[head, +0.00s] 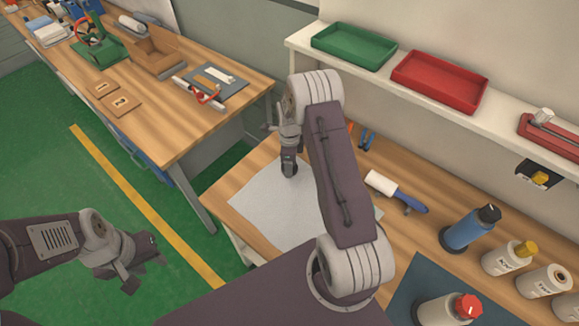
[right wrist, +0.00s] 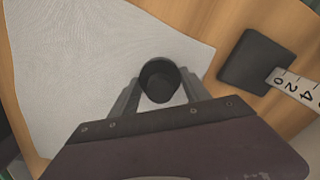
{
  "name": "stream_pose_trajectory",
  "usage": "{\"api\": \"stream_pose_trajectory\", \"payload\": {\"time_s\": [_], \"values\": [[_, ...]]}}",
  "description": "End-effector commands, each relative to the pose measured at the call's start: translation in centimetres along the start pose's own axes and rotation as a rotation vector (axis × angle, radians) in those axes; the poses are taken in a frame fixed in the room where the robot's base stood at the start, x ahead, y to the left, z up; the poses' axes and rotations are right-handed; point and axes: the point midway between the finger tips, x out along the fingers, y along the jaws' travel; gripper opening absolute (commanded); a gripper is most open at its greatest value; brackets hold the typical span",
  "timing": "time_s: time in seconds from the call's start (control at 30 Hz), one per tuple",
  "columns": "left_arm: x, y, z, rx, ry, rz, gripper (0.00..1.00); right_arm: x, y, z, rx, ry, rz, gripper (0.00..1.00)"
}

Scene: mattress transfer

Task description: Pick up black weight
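The black weight (right wrist: 159,81) is a dark, round-topped piece between the fingertips of my right gripper (right wrist: 160,86) in the right wrist view. Both fingers appear to touch its sides. In the head view, my right gripper (head: 289,158) points down over the white sheet (head: 262,205), with the dark weight at its tips. I cannot tell whether the weight rests on the sheet or is just above it. My left gripper (head: 142,262) is open and empty over the green floor, far from the weight.
A tape measure (right wrist: 256,62) lies right of the sheet in the right wrist view. A lint roller (head: 397,191), blue bottle (head: 470,228) and several white bottles stand or lie right of my arm. Green (head: 353,45) and red (head: 440,82) trays sit on the shelf behind.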

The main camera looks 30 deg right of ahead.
Motion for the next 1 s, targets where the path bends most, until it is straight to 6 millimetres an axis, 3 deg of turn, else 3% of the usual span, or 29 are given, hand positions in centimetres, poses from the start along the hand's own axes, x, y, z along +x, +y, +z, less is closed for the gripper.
{"api": "stream_pose_trajectory", "payload": {"time_s": [0.03,0.07,0.4,0.67,1.0], "values": [[0.0,0.0,0.0,0.000,0.000,0.000,0.36,0.0,0.0,0.0,0.000,0.000,-0.001,0.08],[0.0,0.0,0.0,0.000,0.000,0.000,0.36,-0.1,0.0,0.0,0.000,0.000,-0.001,0.00],[0.1,0.0,0.0,0.000,0.000,0.000,0.36,-0.4,-0.1,0.0,0.000,-0.001,-0.003,0.00],[0.9,0.0,0.1,0.000,0.000,0.000,0.36,-3.8,-0.2,0.1,0.000,-0.002,-0.007,0.00],[2.2,0.0,0.2,0.000,0.000,0.000,0.36,-8.3,2.4,-6.8,0.005,-0.001,-0.005,0.00]]}}
